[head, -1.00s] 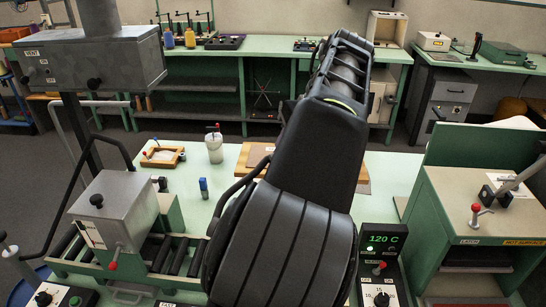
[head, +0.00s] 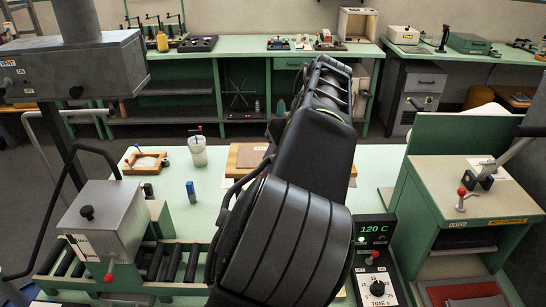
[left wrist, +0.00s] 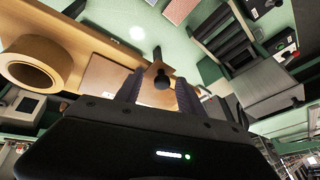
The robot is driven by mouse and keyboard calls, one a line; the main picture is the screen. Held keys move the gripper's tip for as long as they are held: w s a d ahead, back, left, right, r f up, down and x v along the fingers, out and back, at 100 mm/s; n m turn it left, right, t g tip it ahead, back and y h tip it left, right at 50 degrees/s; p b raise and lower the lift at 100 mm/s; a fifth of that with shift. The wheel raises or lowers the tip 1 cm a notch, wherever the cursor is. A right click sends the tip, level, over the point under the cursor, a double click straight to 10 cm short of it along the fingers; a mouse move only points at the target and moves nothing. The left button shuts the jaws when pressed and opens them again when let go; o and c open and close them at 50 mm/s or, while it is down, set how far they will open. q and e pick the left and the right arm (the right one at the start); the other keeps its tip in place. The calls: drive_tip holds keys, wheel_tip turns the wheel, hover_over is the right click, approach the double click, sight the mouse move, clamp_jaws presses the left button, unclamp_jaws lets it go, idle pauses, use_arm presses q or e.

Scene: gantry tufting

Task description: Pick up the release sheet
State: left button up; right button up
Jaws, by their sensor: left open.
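A flat brown sheet (left wrist: 112,76), which looks like the release sheet, lies by a tan board (left wrist: 62,40) in the left wrist view. My left gripper (left wrist: 159,78) is open above it, its two dark fingers apart. The left finger overlaps the sheet's edge in the picture; I cannot tell whether it touches. A dark knob (left wrist: 163,82) on a tan piece shows between the fingers. In the head view the board (head: 236,160) and a brown surface on it (head: 254,154) show on the green table, partly hidden by my arm. My right gripper is out of view.
A cup with a stick (head: 198,152), a blue bottle (head: 191,192) and a wooden tray (head: 144,163) stand left on the table. A grey press box (head: 103,220) is front left. A green press (head: 462,205) is right.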

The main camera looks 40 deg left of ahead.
use_arm(q)
drive_tip(key=shift+s+a, duration=0.2)
drive_tip(key=shift+w+d, duration=0.1)
drive_tip(key=shift+c, duration=0.7)
clamp_jaws()
